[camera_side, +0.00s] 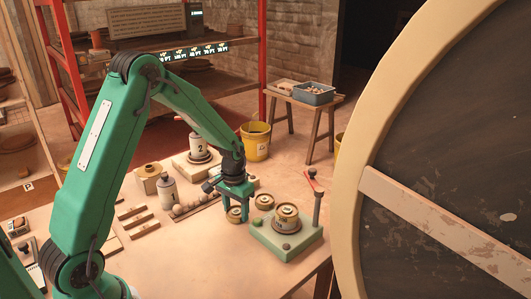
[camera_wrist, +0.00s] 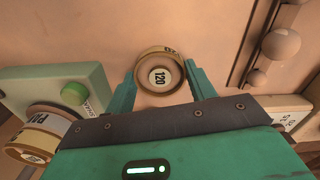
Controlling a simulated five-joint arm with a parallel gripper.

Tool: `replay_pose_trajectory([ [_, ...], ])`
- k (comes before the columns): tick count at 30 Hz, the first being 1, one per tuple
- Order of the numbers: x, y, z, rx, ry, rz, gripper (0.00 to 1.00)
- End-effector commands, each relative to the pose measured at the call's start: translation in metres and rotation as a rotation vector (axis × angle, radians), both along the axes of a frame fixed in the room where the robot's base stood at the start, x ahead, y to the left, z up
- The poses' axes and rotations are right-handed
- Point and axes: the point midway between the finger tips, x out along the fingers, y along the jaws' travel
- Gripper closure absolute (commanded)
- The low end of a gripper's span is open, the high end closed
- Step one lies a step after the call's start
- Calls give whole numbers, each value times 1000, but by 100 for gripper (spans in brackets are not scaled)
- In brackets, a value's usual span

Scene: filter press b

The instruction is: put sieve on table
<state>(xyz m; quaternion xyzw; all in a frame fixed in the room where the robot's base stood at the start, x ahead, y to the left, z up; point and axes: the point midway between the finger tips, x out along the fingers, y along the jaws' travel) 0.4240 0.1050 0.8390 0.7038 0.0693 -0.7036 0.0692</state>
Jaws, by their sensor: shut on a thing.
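A round brass-coloured sieve (camera_wrist: 172,88) with a white "120" label sits between my two teal fingers in the wrist view. It also shows in the side view (camera_side: 235,215), low at the wooden table (camera_side: 190,262). My gripper (camera_side: 236,208) is shut on this sieve, with a finger on each side of it. I cannot tell whether the sieve touches the table. A second round sieve (camera_side: 264,201) stands just right of my gripper. A green shaker base (camera_side: 272,242) with a stack of round sieves (camera_side: 287,213) on it stands further right.
The front table is clear. A large round frame (camera_side: 365,140) fills the right.

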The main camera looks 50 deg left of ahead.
Motion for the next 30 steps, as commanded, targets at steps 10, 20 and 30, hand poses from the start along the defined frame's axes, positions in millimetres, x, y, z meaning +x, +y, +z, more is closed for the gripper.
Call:
replay_pose_trajectory([
  [10, 0, 0, -3, 0, 0, 0, 24],
  [20, 0, 0, -1, 0, 0, 0, 24],
  [30, 0, 0, 23, 1, -3, 0, 24],
])
